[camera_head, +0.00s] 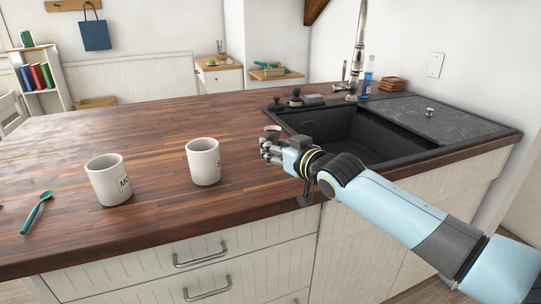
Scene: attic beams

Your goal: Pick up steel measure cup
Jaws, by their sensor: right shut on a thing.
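A small steel measure cup (272,130) shows just behind the fingers of my right gripper (268,147), near the left rim of the sink. My right arm comes in from the lower right. The right gripper is shut on the steel measure cup, and its fingers hide the cup's lower part. I cannot tell whether the cup touches the counter. My left gripper is not in view.
Two white mugs, a left one (107,181) and a right one (203,162), stand on the wooden counter (150,140). A green spoon (37,212) lies at the left. The black sink (350,132) and tall faucet (358,45) are behind my right arm.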

